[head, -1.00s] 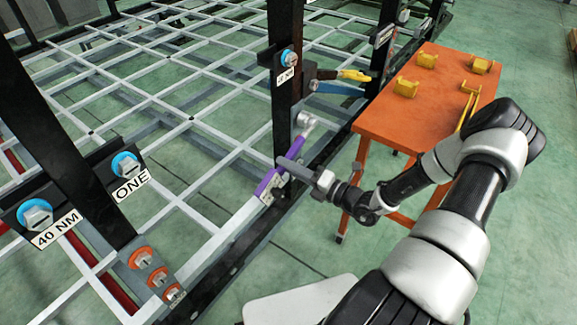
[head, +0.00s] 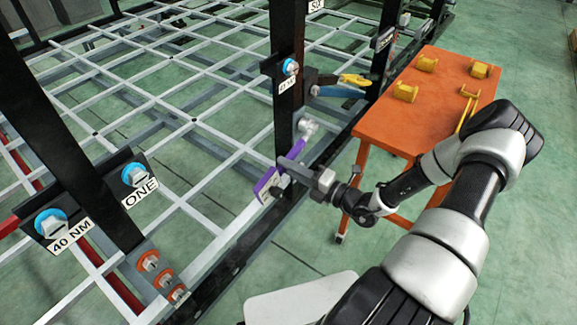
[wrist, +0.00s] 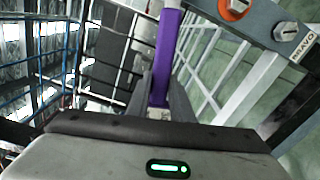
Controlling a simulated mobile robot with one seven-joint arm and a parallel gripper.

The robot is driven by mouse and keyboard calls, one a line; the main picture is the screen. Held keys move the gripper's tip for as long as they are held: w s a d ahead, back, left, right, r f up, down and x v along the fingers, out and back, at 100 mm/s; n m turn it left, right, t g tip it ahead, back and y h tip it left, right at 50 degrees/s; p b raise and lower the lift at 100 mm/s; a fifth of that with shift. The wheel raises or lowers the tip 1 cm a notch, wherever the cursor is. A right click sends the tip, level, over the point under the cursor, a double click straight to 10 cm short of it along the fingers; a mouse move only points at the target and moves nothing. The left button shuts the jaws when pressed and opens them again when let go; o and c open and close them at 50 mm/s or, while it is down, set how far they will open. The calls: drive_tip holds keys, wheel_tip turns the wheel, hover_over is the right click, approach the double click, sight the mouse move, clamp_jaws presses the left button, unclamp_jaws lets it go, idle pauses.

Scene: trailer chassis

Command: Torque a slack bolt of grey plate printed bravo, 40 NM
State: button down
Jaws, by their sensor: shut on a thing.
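My gripper (head: 283,170) is shut on a purple-handled tool (head: 268,183) beside the middle black post, above the chassis edge. A grey plate (wrist: 262,17) printed BRAVO (wrist: 307,46) shows at the upper right of the wrist view, apart from the tool. It carries a bolt with an orange ring (wrist: 236,8) and a plain grey bolt (wrist: 287,33).
At lower left in the head view are blue-ringed bolts, one labelled 40 NM (head: 70,236), one labelled ONE (head: 139,191), and a plate with orange-ringed bolts (head: 148,262). The black post (head: 287,110) stands close to my gripper. An orange table (head: 375,120) with yellow parts stands right.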

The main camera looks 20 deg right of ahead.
drive_tip(key=shift+r, duration=0.15)
drive_tip(key=shift+s+a+r+m+p, duration=0.1)
drive_tip(key=shift+a+r+m+p, duration=0.05)
drive_tip(key=shift+r+m+p, duration=1.15)
drive_tip(key=shift+f+n, duration=0.2)
drive_tip(key=shift+n, duration=0.2)
drive_tip(key=shift+r+p, duration=0.15)
drive_tip(key=shift+p, duration=0.25)
drive_tip(key=shift+r+m+p, duration=0.9)
drive_tip(key=shift+r+p, duration=0.2)
drive_tip(key=shift+p, duration=0.2)
drive_tip(key=shift+r+m+p, duration=0.5)
drive_tip(key=shift+r+p, duration=0.1)
drive_tip(key=shift+p, duration=0.05)
drive_tip(key=shift+f, duration=0.25)
